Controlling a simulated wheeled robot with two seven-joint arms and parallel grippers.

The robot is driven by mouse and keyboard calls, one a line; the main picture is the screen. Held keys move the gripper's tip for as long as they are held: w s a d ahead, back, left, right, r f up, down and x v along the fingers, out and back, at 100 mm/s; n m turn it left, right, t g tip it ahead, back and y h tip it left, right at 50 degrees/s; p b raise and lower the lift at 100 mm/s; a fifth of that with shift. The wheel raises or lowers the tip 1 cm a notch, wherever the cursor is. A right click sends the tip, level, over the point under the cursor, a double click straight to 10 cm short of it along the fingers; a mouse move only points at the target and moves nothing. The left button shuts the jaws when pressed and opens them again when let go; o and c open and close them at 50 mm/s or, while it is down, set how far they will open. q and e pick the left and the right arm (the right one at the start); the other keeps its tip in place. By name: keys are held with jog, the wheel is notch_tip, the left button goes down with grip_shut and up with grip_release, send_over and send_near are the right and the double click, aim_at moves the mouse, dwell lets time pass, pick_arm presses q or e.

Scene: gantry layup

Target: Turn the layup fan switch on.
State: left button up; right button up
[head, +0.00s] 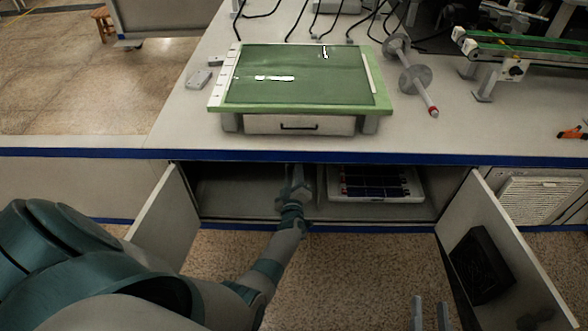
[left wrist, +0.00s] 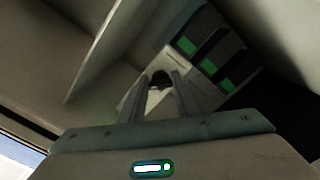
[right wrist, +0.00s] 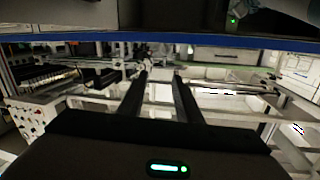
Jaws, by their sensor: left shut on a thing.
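My left gripper (head: 297,180) reaches into the open cabinet under the table. In the left wrist view its fingertips (left wrist: 160,76) are shut on a small dark knob-like part (left wrist: 159,84), set against a pale panel (left wrist: 128,102). I take this part for the fan switch, but it is mostly hidden by the fingers and no label is readable. Whether it is on or off cannot be told. My right gripper (head: 430,312) is outside the cabinet at the bottom of the head view. Its fingers (right wrist: 162,76) are apart with nothing between them.
The left cabinet door (head: 162,222) and right cabinet door (head: 505,255) stand open. A white tray with dark panels (head: 410,197) lies in the cabinet, right of a divider. A green layup board (head: 300,78) sits on the table (head: 170,125) above.

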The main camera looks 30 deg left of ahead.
pick_arm(q)
jog(key=shift+f+m, duration=0.15)
jog(key=shift+m, duration=0.25)
pick_arm(e)
jog(key=shift+d+f+g, duration=0.1)
jog(key=shift+f+g, duration=0.2)
jog(key=shift+f, duration=0.15)
pick_arm(q)
jog(key=o, duration=1)
jog(key=shift+o, duration=0.2)
jog(key=shift+s, duration=0.1)
jog(key=p+v, duration=0.6)
jog(key=v, duration=1.1)
jog(key=shift+d+p, duration=0.2)
jog(key=shift+p, duration=0.1)
pick_arm(e)
jog(key=s+d+f+g+h, duration=0.4)
jog(key=s+d+f+g, duration=0.3)
jog(key=f+g, duration=0.2)
notch_tip(320, 180, down, 2)
jog(key=shift+s+d+f+m, duration=0.15)
jog(key=shift+s+d+m, duration=0.15)
jog(key=shift+s, duration=0.1)
